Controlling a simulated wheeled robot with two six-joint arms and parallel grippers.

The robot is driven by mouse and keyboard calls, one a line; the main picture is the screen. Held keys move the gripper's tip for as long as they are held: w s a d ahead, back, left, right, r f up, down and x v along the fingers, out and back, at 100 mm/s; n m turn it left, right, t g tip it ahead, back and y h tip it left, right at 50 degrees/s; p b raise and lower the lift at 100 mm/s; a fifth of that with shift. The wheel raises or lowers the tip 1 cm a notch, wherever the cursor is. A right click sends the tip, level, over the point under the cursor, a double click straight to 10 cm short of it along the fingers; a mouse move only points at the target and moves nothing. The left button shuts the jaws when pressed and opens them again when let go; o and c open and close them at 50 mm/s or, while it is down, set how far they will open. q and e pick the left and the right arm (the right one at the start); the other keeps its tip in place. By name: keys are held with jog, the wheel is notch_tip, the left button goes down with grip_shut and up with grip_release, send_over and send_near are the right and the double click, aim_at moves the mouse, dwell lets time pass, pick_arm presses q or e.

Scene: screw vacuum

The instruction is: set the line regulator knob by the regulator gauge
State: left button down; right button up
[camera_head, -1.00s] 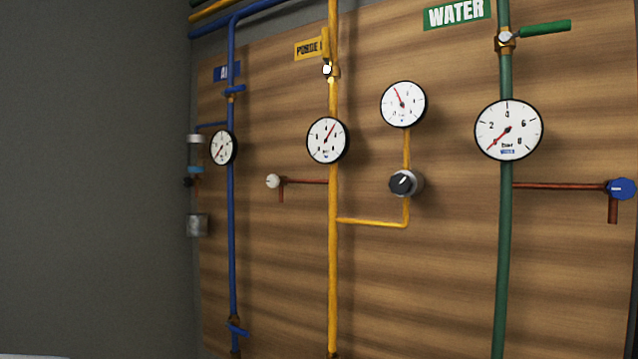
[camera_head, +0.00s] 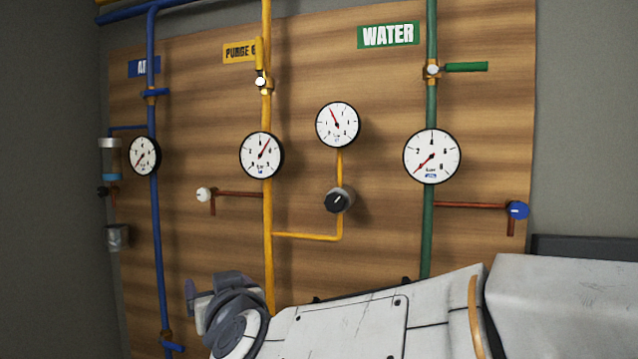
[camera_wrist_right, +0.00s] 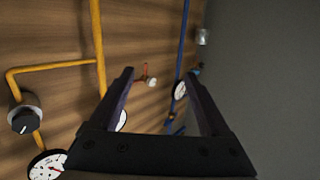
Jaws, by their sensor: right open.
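The regulator knob (camera_head: 338,201) is black with a white pointer mark and sits on a grey body on the yellow branch pipe. It also shows at the left of the right wrist view (camera_wrist_right: 24,121). The regulator gauge (camera_head: 337,125) is directly above it, white with a red needle pointing up and slightly left. It is cut off at the bottom of the wrist view (camera_wrist_right: 47,165). My right gripper (camera_wrist_right: 159,75) is open and empty, to one side of the knob and not touching it. My left gripper is not in view.
Gauges sit on the blue pipe (camera_head: 152,220), the yellow pipe (camera_head: 267,215) and the green pipe (camera_head: 430,230). A white tap (camera_head: 204,194) and a blue tap (camera_head: 517,210) stick out on copper stubs. My right arm crosses below the knob.

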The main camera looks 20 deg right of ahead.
jog(key=d+r+m+t+h+p, duration=0.2)
jog(key=d+r+m+h, duration=0.3)
jog(key=d+r+h, duration=0.3)
jog(key=m+g+h, duration=0.3)
jog(key=m+h, duration=0.1)
jog(key=h, duration=0.1)
send_near(334, 202)
jog(key=p+x, duration=0.4)
jog(key=x, duration=0.5)
jog(key=shift+r+p, duration=0.1)
jog(key=shift+p, duration=0.25)
jog(key=shift+w, duration=0.1)
grip_shut()
